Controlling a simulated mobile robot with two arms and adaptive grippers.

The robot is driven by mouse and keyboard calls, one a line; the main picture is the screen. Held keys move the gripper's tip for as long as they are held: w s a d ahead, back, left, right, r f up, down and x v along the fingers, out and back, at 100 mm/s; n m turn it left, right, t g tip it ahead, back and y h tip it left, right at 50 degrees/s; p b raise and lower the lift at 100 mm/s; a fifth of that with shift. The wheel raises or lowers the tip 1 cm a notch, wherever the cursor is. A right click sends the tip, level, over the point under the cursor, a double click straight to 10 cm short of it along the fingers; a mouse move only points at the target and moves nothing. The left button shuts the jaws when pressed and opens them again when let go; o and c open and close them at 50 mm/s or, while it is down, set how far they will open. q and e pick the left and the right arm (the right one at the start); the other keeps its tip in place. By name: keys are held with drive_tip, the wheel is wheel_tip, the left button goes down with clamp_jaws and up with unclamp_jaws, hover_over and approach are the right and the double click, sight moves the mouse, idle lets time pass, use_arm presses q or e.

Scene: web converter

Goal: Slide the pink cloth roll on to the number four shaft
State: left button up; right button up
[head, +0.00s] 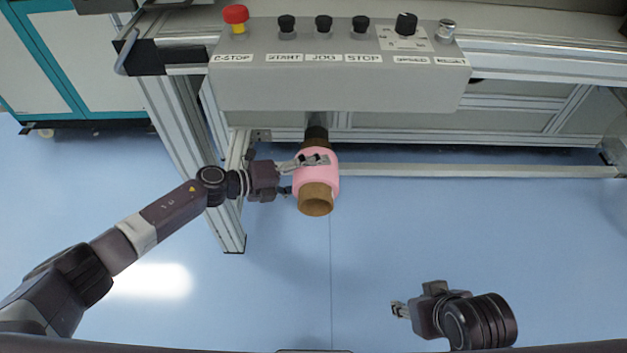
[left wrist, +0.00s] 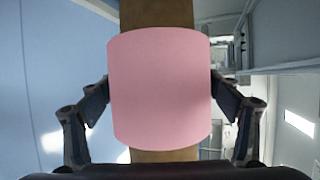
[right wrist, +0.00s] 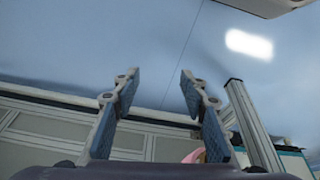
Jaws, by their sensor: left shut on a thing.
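The pink cloth roll (head: 327,180) is wound on a brown core (head: 316,200) that sticks out at both ends. My left gripper (head: 308,165) is shut on the roll from the left side. In the left wrist view, its fingers lie on both sides of the pink roll (left wrist: 160,90). A grey shaft with a dark end (head: 316,131) points out from under the control box, in line with the roll's far end. I cannot tell whether its tip is inside the core. No shaft number shows. My right gripper (head: 399,309) is open and empty in the right wrist view (right wrist: 158,78).
A grey control box (head: 340,90) with buttons and a red E-stop (head: 236,15) overhangs the shaft. An aluminium frame leg (head: 228,215) stands left of the roll, close to my left arm. A low rail (head: 480,171) runs behind.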

use_arm(q)
drive_tip(key=shift+w, duration=0.3)
use_arm(e)
drive_tip(key=shift+w+a, duration=0.1)
drive_tip(key=shift+w, duration=0.2)
use_arm(q)
drive_tip(key=shift+r, duration=0.1)
use_arm(e)
drive_tip(key=shift+w+a, duration=0.1)
drive_tip(key=shift+a, duration=0.05)
